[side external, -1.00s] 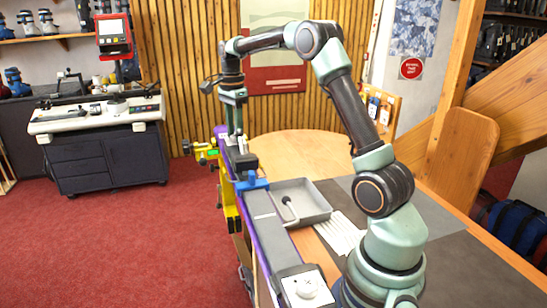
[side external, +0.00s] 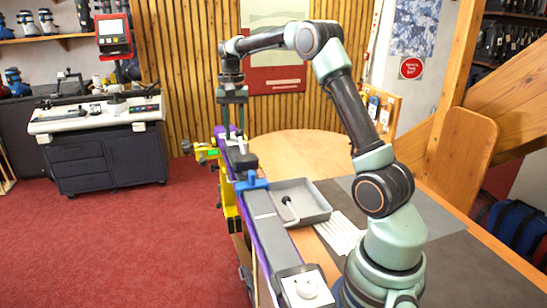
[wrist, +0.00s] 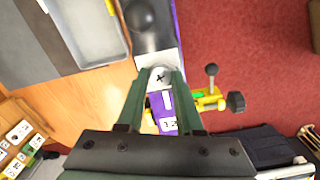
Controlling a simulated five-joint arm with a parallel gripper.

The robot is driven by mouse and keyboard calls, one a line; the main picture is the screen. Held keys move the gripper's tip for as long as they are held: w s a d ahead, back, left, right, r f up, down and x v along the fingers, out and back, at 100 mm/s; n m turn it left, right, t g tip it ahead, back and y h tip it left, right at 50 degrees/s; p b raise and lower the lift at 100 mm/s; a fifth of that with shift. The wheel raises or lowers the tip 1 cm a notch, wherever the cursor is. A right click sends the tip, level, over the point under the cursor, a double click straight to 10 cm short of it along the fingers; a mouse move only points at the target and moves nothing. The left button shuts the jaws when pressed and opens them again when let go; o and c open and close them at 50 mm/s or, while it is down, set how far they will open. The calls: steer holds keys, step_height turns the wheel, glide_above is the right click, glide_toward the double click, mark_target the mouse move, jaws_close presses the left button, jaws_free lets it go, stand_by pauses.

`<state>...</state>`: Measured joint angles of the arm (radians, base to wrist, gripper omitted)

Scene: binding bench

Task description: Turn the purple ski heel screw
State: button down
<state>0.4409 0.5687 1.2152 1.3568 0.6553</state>
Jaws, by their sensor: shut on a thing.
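The purple ski (side external: 262,248) lies clamped along the left edge of the bench. In the wrist view, its purple end with white labels (wrist: 165,108) shows between my fingers. The heel screw (wrist: 159,78) is a round, pale grey head with a dark cross mark. My gripper (side external: 233,136) points straight down at the far part of the ski. In the wrist view, my gripper (wrist: 159,73) has a fingertip on each side of the screw head and is shut on it. The screw is too small to make out in the side view.
A black binding part (side external: 243,160) and a blue clamp (side external: 251,182) sit on the ski nearer my base. A grey tray (side external: 322,212) lies on the bench to the right. A yellow vise with a black-knobbed lever (wrist: 211,70) stands beside the ski.

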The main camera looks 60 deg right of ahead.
steer(key=shift+r+n, duration=0.1)
steer(key=shift+n, duration=0.6)
steer(key=c, duration=0.6)
jaws_free()
steer(key=shift+o, duration=0.2)
steer(key=shift+r, duration=0.1)
step_height(320, 180, up, 12)
